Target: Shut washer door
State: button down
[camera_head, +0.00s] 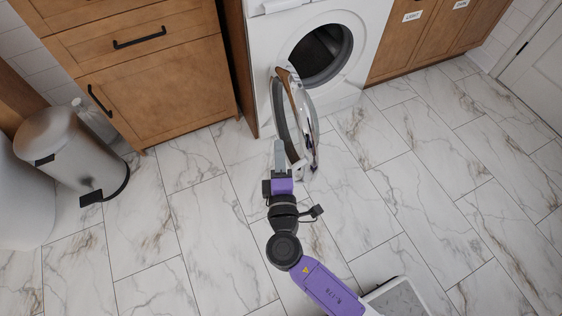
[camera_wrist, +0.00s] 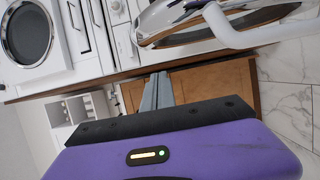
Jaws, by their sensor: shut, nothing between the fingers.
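The white washer (camera_head: 370,30) stands at the top middle of the head view, its dark round drum opening uncovered. Its round door (camera_head: 309,115), with a silver rim, stands wide open, swung out towards me and seen nearly edge-on. In the wrist view the door (camera_wrist: 190,22) fills the upper right, with a pale curved part crossing it. My gripper (camera_head: 280,145) is shut and empty, low beside the left face of the door. The shut fingers also show in the wrist view (camera_wrist: 160,80). I cannot tell whether they touch the door.
A wooden cabinet (camera_head: 160,70) with black handles stands left of the washer. A metal pedal bin (camera_head: 70,155) is at the far left. Wooden fronts with labels (camera_head: 420,35) are right of the washer. The marble-tiled floor (camera_head: 440,180) is clear to the right.

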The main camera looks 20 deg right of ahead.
jog(key=w+d, duration=0.3)
jog(key=d, duration=0.2)
jog(key=shift+w+d, duration=0.25)
jog(key=shift+d, duration=0.05)
